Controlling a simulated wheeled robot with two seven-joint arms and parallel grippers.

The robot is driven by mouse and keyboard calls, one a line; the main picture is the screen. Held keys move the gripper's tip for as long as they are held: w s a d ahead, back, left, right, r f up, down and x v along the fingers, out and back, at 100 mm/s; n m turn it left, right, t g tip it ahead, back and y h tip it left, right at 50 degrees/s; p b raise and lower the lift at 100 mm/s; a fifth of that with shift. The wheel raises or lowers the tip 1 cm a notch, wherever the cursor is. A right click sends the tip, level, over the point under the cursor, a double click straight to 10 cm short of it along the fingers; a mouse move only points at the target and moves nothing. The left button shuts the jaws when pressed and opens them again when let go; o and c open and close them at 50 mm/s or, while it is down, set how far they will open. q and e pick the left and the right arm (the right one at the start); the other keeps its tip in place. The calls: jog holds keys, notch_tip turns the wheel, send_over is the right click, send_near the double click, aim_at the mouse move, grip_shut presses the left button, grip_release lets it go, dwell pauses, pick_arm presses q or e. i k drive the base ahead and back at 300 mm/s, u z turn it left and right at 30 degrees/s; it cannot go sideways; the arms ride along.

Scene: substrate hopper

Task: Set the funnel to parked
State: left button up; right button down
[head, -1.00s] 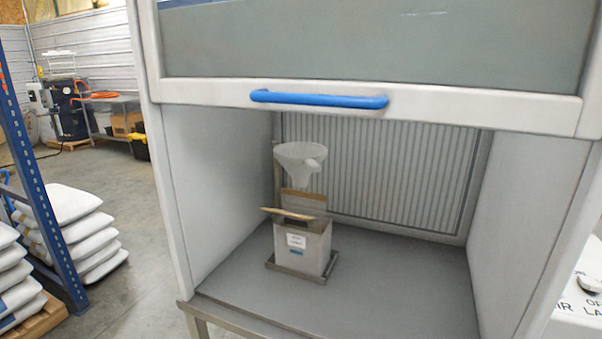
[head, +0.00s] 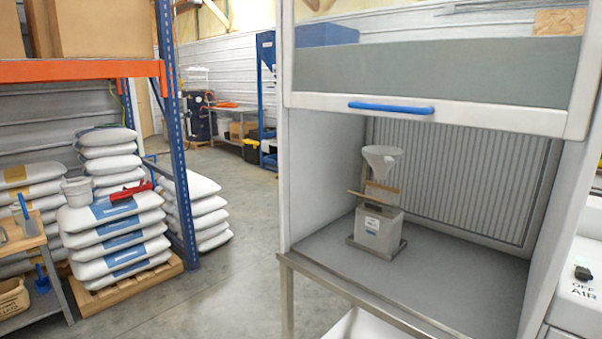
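The box stands on a small tray (head: 401,250) on the grey cabinet floor. The funnel's spout points down toward the box opening; I cannot tell whether it touches the flaps or what holds it up. The cabinet's sash with its blue handle (head: 391,107) is raised above the opening. Neither of my grippers is in the head view.
Stacked white sacks (head: 115,235) lie on a pallet beneath an orange and blue rack at left. A wooden bench (head: 22,238) stands at the lower left. A control panel (head: 578,290) is at the right edge. Bare concrete floor lies between sacks and cabinet.

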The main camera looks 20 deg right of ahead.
aim_at(381, 158)
jog(key=u, duration=0.4)
jog(key=k, duration=0.5)
jog(key=u, duration=0.55)
jog(key=i, duration=1.2)
jog(key=z, duration=1)
jog(key=i, duration=0.95)
jog(key=z, duration=1.1)
